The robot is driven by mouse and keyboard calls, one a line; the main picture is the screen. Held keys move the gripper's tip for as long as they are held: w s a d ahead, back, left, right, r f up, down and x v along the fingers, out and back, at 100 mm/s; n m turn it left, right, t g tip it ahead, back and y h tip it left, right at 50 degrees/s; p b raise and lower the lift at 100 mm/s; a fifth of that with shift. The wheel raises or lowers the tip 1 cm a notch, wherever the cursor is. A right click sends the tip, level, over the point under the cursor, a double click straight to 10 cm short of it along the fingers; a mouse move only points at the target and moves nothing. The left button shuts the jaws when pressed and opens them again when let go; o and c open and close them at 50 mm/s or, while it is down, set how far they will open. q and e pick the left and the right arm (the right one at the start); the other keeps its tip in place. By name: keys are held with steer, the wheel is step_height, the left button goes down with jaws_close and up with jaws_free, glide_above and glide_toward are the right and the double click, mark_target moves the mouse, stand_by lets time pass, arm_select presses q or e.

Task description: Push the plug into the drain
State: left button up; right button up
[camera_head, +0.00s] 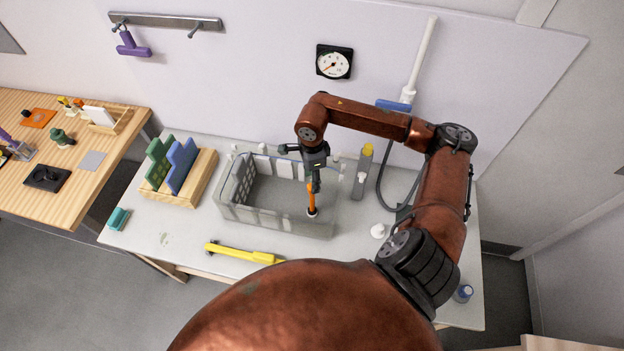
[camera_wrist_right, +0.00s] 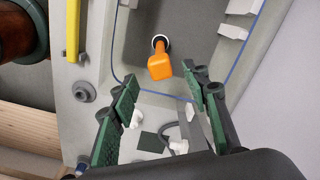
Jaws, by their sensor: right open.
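The plug (camera_head: 311,197) has an orange handle and stands roughly upright inside the grey basin (camera_head: 262,222), towards its right end. Its lower end is at the pale ring of the drain (camera_head: 311,212); I cannot tell how deep it sits. In the right wrist view the orange plug (camera_wrist_right: 160,68) shows ahead of the fingers, with the drain ring (camera_wrist_right: 160,43) around its base. My right gripper (camera_wrist_right: 163,100) has its green-padded fingers spread wide with nothing between them. In the head view my right gripper (camera_head: 315,180) is close above the plug handle. My left gripper is not seen.
A yellow tool (camera_head: 240,253) lies in front of the basin. A wooden rack (camera_head: 182,190) with green and blue boards stands to its left. A grey bottle with a yellow cap (camera_head: 363,172) and a hose (camera_head: 383,195) are to the right. The basin walls surround the plug.

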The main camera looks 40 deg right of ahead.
steer(key=shift+r+p, duration=0.75)
steer(key=shift+r, duration=1.15)
